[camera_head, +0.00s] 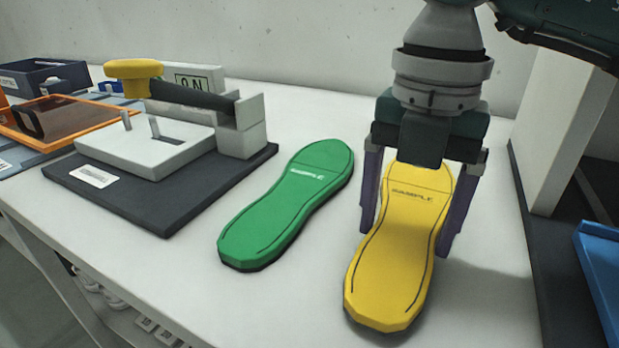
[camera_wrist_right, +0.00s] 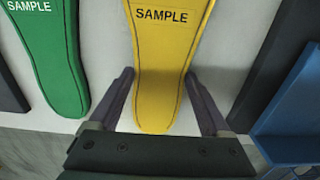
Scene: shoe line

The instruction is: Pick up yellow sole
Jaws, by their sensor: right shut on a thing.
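The yellow sole (camera_head: 395,250), marked SAMPLE, lies on the white table on the right side of the head view. It also shows in the middle of the right wrist view (camera_wrist_right: 168,60). My right gripper (camera_head: 411,225) comes from above with one finger on each side of the sole's narrow part and is shut on it. In the head view the sole's far end is partly hidden behind the gripper. I cannot tell whether the sole is lifted off the table. My left gripper is not in view.
A green sole (camera_head: 285,207) lies just left of the yellow one. A press with a yellow knob (camera_head: 133,69) stands on a dark base at the left. An orange-framed tray (camera_head: 100,120) lies farther left. A blue tray (camera_head: 600,270) and a white post (camera_head: 560,120) stand at the right.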

